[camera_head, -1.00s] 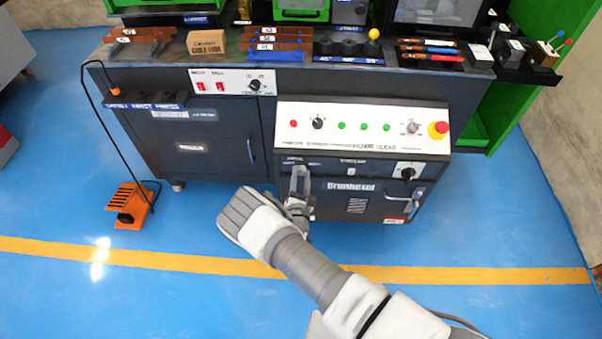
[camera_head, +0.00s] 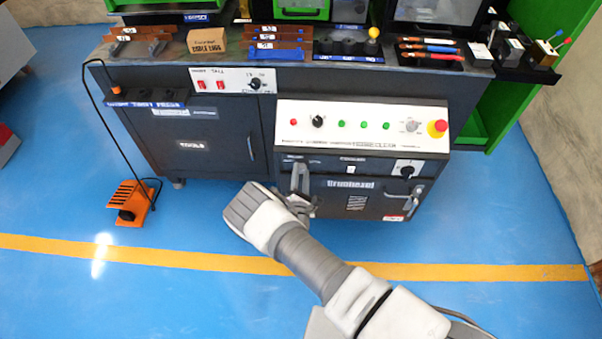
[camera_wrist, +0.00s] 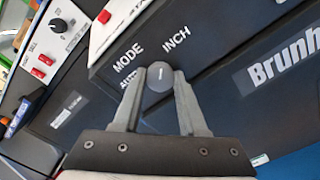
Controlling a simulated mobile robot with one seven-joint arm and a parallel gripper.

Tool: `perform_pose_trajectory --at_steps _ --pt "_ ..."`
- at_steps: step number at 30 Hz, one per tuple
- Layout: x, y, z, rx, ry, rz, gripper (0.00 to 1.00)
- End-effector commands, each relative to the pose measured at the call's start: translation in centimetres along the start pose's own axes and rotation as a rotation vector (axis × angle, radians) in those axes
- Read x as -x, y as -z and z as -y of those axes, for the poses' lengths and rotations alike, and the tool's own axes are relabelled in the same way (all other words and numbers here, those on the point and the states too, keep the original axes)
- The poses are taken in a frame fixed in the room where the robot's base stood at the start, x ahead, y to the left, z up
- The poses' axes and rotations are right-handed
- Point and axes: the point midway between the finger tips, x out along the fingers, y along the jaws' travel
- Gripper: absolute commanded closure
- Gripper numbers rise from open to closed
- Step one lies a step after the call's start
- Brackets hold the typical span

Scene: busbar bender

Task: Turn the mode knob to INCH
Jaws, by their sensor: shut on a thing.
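The mode knob (camera_wrist: 158,78) is a round grey knob with a short white mark on its face. It sits on the dark front panel below the words MODE, AUTO and INCH in the wrist view. The INCH label (camera_wrist: 176,38) is up and right of the knob, and AUTO (camera_wrist: 130,78) is partly hidden by a finger. My gripper (camera_wrist: 160,80) has its two fingers on either side of the knob, shut on it. In the head view my gripper (camera_head: 300,178) is at the left of the cabinet's front panel, hiding the knob there.
The white sloped control panel (camera_head: 362,126) with buttons, knobs and a red emergency stop (camera_head: 438,128) is just above. A second dark knob (camera_head: 407,171) and a door handle (camera_head: 412,200) are at the right. An orange foot pedal (camera_head: 130,203) stands on the floor.

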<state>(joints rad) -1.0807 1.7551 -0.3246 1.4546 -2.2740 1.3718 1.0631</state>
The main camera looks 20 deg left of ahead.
Motion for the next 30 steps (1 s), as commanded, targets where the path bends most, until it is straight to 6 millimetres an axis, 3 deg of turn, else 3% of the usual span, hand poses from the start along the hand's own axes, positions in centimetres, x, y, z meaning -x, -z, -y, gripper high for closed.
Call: perform_pose_trajectory --at_steps 1,2,6,15,19,23,30 --pt "0.1 0.1 0.1 -0.002 0.002 -0.001 1.0" --pt "0.1 0.1 0.1 -0.002 0.002 -0.001 0.55" --pt "0.1 0.1 0.0 -0.001 0.001 -0.001 0.3" --pt "0.1 0.0 0.0 0.0 0.001 -0.001 0.29" --pt "1.0 0.0 0.0 0.001 0.001 -0.002 0.29" --pt "3.2 -0.1 -0.1 0.003 0.001 -0.004 0.29" --pt "9.2 -0.1 -0.1 0.003 0.001 -0.005 0.29"
